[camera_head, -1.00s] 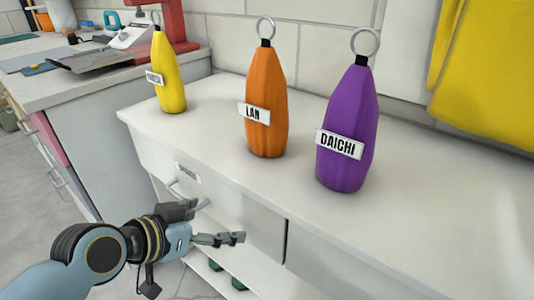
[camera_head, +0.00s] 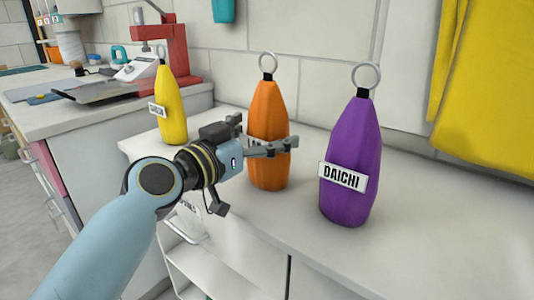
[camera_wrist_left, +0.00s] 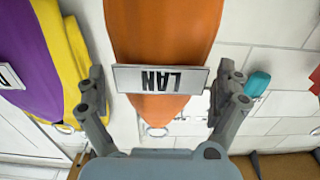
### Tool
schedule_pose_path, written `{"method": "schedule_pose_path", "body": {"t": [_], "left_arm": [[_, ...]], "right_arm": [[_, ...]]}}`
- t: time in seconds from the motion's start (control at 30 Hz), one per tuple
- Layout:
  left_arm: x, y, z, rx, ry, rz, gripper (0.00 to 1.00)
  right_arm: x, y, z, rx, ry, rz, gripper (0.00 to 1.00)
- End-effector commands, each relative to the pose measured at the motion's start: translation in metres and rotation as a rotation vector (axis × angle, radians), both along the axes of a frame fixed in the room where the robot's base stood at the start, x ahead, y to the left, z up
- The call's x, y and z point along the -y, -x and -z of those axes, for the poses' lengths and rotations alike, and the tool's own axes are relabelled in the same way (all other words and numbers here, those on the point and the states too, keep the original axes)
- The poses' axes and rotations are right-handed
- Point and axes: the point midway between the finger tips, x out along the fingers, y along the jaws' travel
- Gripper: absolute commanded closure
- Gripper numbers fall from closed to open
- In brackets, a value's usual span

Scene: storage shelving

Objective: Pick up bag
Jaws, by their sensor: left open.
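Three bags stand upright on the white counter, each with a ring on top. The yellow bag (camera_head: 172,103) is at the left, the orange bag (camera_head: 268,105) in the middle and the purple bag (camera_head: 350,140), labelled DAICHI, at the right. My left gripper (camera_head: 266,142) is open in front of the orange bag and hides part of its label. My right gripper is not in view.
The white counter (camera_head: 440,235) is clear at the right. A red and white machine (camera_head: 160,45) and a dark tray (camera_head: 95,92) stand on the bench at the back left. A yellow cloth (camera_head: 490,90) hangs at the right. Drawers are below the counter.

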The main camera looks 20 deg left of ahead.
Motion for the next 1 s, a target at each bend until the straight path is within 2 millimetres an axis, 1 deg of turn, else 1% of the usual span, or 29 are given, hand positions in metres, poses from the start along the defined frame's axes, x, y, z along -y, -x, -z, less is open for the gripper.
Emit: {"method": "schedule_pose_path", "body": {"t": [0.03, 0.13, 0.37, 0.47, 0.9, 0.97, 1.0], "left_arm": [[0.0023, -0.0072, -0.0003, 0.0, 0.0, 0.0, 0.0], [0.0054, -0.0151, 0.0004, -0.001, 0.001, 0.0, 0.0], [0.006, -0.0166, 0.0012, -0.002, 0.0, 0.0, 0.0], [0.0059, -0.0166, 0.0012, -0.002, -0.001, 0.0, 0.12], [0.0058, -0.0164, 0.0011, -0.002, -0.001, 0.0, 0.69], [0.0058, -0.0164, 0.0011, -0.002, -0.001, 0.0, 0.76], [0.0057, -0.0166, -0.0003, 0.001, 0.0, -0.001, 0.76]], "right_arm": [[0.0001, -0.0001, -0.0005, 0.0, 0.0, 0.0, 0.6], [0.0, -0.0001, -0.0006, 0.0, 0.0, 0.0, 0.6], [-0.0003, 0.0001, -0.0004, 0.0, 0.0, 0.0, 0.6], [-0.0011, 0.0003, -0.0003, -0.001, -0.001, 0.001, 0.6], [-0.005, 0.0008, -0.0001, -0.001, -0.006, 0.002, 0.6], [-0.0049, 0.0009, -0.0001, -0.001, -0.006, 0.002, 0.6], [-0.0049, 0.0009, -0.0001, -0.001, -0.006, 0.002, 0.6]]}}
